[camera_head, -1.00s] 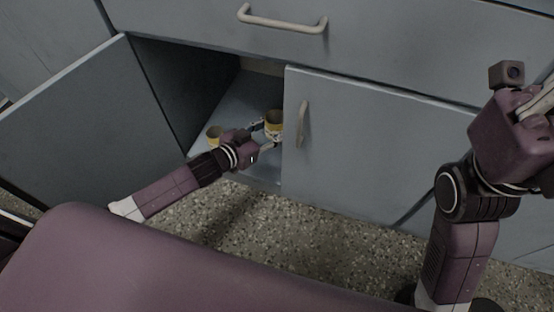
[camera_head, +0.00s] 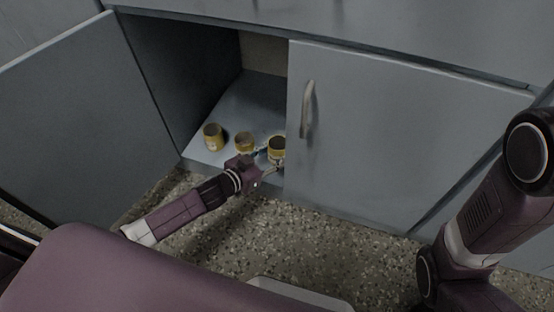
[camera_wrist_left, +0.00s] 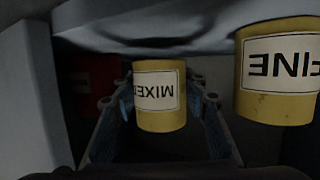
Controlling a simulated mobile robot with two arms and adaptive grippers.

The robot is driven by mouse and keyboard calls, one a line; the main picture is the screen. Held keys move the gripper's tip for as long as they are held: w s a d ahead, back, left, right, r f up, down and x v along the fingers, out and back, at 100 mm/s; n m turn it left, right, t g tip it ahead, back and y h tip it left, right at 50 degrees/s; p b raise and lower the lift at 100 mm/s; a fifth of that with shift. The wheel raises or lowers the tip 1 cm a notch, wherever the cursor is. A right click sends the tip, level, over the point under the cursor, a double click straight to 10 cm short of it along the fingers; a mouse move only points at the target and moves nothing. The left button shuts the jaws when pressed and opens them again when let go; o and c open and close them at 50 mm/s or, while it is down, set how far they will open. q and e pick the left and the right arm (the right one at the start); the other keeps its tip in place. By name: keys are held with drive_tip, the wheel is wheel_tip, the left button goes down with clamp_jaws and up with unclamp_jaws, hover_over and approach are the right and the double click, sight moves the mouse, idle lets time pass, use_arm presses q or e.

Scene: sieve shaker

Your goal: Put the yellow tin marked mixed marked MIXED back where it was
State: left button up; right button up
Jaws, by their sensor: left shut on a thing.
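The yellow tin marked MIXED (camera_wrist_left: 158,120) is between the fingers of my left gripper (camera_wrist_left: 165,110) in the left wrist view, its label upside down. In the head view it is the rightmost tin (camera_head: 277,150), at the front of the low cupboard beside the right door's edge. My left gripper (camera_head: 268,160) is shut on it. The tin looks upright and low over the cupboard floor; I cannot tell whether it touches. My right gripper is out of the head view; only part of that arm shows.
A yellow tin marked FINE (camera_wrist_left: 278,85) stands beside the held tin. The head view shows two other yellow tins, a middle one (camera_head: 244,144) and a left one (camera_head: 212,138). A dark red thing (camera_wrist_left: 92,75) is in shadow. The left door (camera_head: 90,120) is open; the right door (camera_head: 390,140) is shut.

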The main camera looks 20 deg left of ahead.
use_arm(q)
wheel_tip(320, 180, down, 2)
drive_tip(key=shift+b, duration=0.35)
drive_tip(key=shift+f, duration=0.15)
drive_tip(key=o, duration=1.2)
